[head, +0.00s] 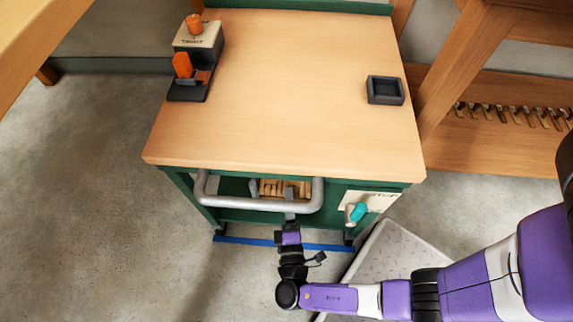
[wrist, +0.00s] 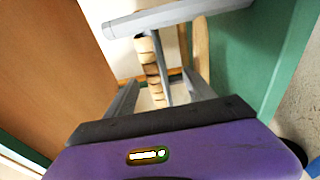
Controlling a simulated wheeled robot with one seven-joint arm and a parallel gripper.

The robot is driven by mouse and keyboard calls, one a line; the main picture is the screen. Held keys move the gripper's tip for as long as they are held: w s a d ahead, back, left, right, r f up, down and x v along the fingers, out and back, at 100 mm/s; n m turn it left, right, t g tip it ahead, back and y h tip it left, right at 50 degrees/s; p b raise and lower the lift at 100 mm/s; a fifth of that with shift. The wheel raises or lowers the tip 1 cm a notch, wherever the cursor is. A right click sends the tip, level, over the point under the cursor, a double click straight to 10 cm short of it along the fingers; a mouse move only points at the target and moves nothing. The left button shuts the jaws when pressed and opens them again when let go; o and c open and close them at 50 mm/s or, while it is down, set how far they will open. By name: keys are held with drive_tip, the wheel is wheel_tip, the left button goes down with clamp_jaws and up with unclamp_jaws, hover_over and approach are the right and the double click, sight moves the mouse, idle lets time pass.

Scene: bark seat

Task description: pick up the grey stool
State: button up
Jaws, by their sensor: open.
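No thing in view is plainly the grey stool. A pale grey speckled flat panel (head: 392,250) with a dark edge lies low right of the workbench, partly hidden by my arm; I cannot tell whether it is the stool's top. My gripper (head: 290,203) is at the bench's front, beside the thick grey bar handle (head: 212,198). In the wrist view the gripper's grey fingers (wrist: 160,94) are apart, with no object visibly held. The grey bar (wrist: 170,17) crosses ahead of them. Whether they touch it is unclear.
The workbench (head: 290,90) has a wooden top and green body. A tool with orange parts (head: 190,60) and a small dark tray (head: 385,90) stand on it. A teal knob (head: 357,211) is on its front. Wooden slats (head: 285,189) show inside. Bare floor (head: 100,200) lies left.

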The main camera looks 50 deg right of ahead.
sight(286, 177)
drive_tip(key=shift+x, duration=1.2)
drive_tip(key=shift+r+b+x, duration=0.15)
drive_tip(key=shift+b+x, duration=0.3)
drive_tip(key=shift+x, duration=0.95)
drive_tip(key=shift+r+b+x, duration=0.2)
drive_tip(key=shift+b+x, duration=0.25)
drive_tip(key=shift+x, duration=0.9)
drive_tip(key=shift+w+a, duration=0.1)
drive_tip(key=shift+a, duration=0.05)
clamp_jaws()
